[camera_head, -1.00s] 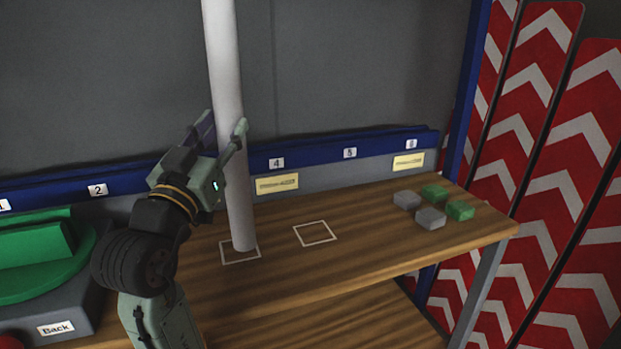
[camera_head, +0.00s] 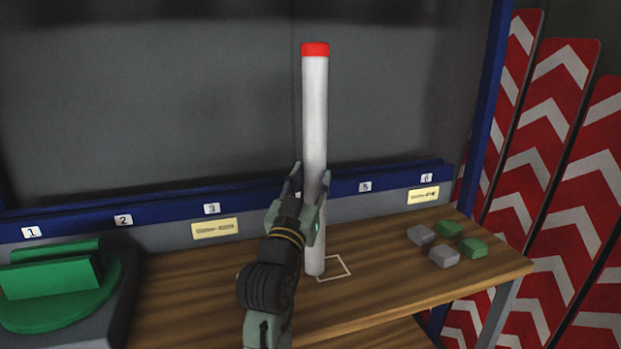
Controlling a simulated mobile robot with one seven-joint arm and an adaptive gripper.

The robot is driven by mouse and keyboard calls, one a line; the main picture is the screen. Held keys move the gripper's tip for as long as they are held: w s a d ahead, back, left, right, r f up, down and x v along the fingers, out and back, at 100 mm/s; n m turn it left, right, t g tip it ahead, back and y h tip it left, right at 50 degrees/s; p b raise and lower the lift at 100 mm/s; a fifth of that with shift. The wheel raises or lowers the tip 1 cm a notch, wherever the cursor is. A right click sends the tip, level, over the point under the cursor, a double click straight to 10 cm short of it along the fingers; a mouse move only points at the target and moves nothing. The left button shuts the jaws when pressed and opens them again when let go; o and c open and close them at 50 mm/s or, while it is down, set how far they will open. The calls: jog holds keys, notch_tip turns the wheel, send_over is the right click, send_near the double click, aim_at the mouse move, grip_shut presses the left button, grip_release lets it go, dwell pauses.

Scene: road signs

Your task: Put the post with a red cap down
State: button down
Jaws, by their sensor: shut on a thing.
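The white post with a red cap (camera_head: 314,110) stands about upright over the wooden bench, its red top in full view. My gripper (camera_head: 309,188) is shut on it at about mid-height or lower, with fingers on both sides. The post's lower end is at the left side of a white square outline (camera_head: 334,269) on the bench and covers part of it. I cannot tell whether the post's foot touches the wood or hangs just above it.
Several grey and green blocks (camera_head: 447,242) lie on the bench (camera_head: 190,290) at the right. A green part on a grey box (camera_head: 60,290) stands at the left. A blue numbered rail (camera_head: 150,218) runs along the back. Red and white chevron boards (camera_head: 556,100) stand at the right.

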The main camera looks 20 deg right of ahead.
jog(key=shift+f, duration=0.1)
jog(key=shift+f, duration=0.2)
jog(key=c, duration=1)
grip_release()
